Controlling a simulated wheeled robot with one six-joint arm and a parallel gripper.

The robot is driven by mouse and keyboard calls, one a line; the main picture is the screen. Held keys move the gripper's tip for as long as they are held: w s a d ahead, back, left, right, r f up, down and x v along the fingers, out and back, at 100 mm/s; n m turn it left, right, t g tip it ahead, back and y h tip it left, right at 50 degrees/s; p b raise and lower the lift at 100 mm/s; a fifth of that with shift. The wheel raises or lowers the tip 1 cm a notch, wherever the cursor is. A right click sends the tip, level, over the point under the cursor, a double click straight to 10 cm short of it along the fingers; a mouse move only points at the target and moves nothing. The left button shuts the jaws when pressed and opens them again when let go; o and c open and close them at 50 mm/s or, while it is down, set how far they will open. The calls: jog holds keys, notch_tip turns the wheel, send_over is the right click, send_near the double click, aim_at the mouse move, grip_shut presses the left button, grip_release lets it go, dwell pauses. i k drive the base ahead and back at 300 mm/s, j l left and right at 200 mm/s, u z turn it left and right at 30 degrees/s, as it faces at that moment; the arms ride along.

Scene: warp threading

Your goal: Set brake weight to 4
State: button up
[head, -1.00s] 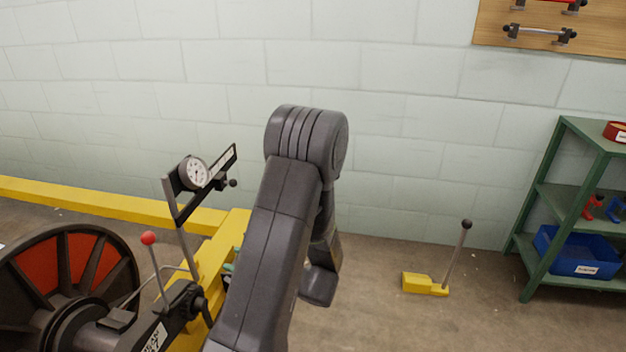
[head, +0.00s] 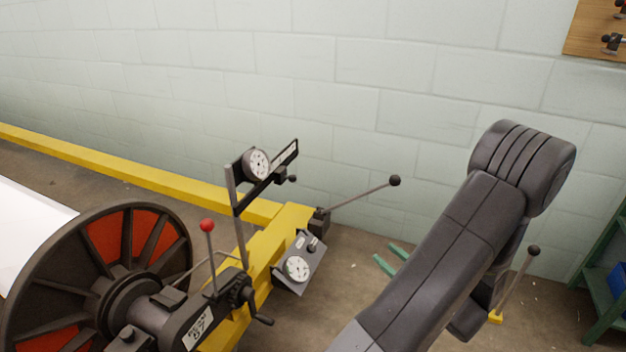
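The beam stand at the left has a dark slanted bar (head: 270,180) with a pale scale strip (head: 286,153) and a round dial (head: 257,164). A small black knob (head: 292,178) sits by the bar. The scale's figures are too small to read, and I cannot tell which part is the brake weight or its setting. My gripper (head: 385,255) shows only as two green fingertips left of my forearm. They are parallel, with an empty gap between them. They are right of the stand and apart from it; the gripper's body is hidden behind my arm.
A long lever with a black ball (head: 394,180) reaches right from the yellow frame (head: 265,245). A red-knobbed lever (head: 207,226), a tilted dial box (head: 297,268) and a large beam flange (head: 105,250) are nearby. A floor lever (head: 532,252) and green shelf (head: 600,300) stand right.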

aim_at(280, 174)
jog(key=i+l+u, duration=0.1)
jog(key=u, duration=0.15)
jog(key=i+l+u, duration=0.15)
jog(key=u, duration=0.15)
jog(key=i+l+u, duration=0.15)
jog(key=i, duration=0.3)
jog(key=l, duration=0.1)
